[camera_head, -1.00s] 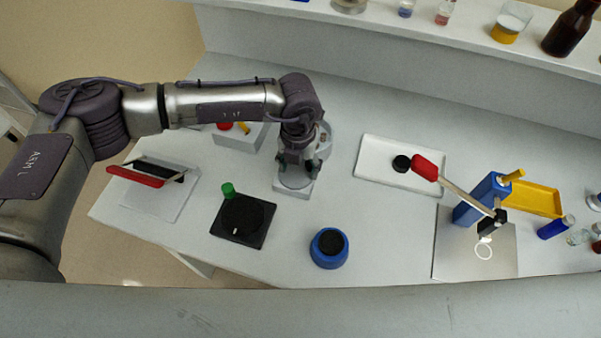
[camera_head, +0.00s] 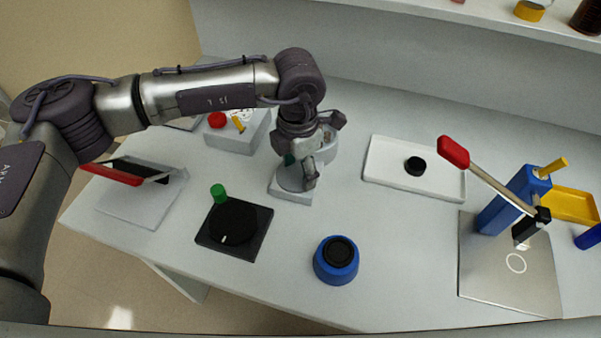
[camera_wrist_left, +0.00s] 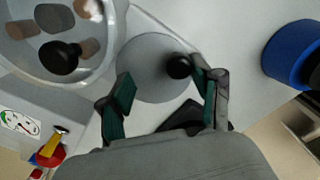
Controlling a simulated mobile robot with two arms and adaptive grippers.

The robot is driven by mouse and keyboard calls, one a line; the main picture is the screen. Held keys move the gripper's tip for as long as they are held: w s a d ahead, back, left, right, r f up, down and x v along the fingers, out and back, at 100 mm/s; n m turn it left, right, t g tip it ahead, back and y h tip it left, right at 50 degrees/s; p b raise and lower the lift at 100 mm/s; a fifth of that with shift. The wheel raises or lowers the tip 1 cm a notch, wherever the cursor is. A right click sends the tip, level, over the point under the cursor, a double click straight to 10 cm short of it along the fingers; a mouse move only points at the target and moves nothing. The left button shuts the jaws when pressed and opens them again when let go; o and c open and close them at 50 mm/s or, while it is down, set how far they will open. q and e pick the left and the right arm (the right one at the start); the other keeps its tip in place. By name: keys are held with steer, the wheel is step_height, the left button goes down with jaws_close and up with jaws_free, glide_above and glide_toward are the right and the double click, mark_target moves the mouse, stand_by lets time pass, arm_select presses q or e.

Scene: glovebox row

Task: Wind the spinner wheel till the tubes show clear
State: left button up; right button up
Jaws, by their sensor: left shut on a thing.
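The spinner (camera_head: 293,197) stands mid-table with a pale base. In the left wrist view its grey wheel (camera_wrist_left: 145,62) carries a black knob (camera_wrist_left: 178,66). Beside the wheel is the spinner's round bowl (camera_wrist_left: 108,50), cut off by the frame edge, with brown and dark round shapes inside; I cannot tell if the tubes are clear. My left gripper (camera_head: 300,171) is low over the wheel and shut on the knob, which lies by the right fingertip in the left wrist view (camera_wrist_left: 166,85). The grip itself is hard to see. My right gripper is not in view.
A grey box with a red button (camera_head: 217,120) and yellow lever (camera_head: 238,124) stands behind left. A black dial plate (camera_head: 262,222) and a blue round pot (camera_head: 335,272) are in front. A white tray (camera_head: 385,182) and a blue press (camera_head: 512,200) are right.

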mark_target(296, 173)
arm_select(q)
steer(key=shift+w+a+f, duration=0.15)
steer(key=shift+a+f, duration=0.15)
steer(key=shift+a, duration=0.05)
steer(key=o, duration=1.3)
steer(key=shift+w+a+f, duration=0.1)
steer(key=shift+w+a, duration=0.05)
steer(key=shift+w, duration=0.2)
steer(key=shift+o, duration=0.2)
steer(key=shift+s+d+r, duration=0.2)
steer(key=shift+d+r, duration=0.05)
steer(key=shift+r, duration=0.1)
step_height(296, 173, up, 12)
steer(key=shift+f, duration=0.15)
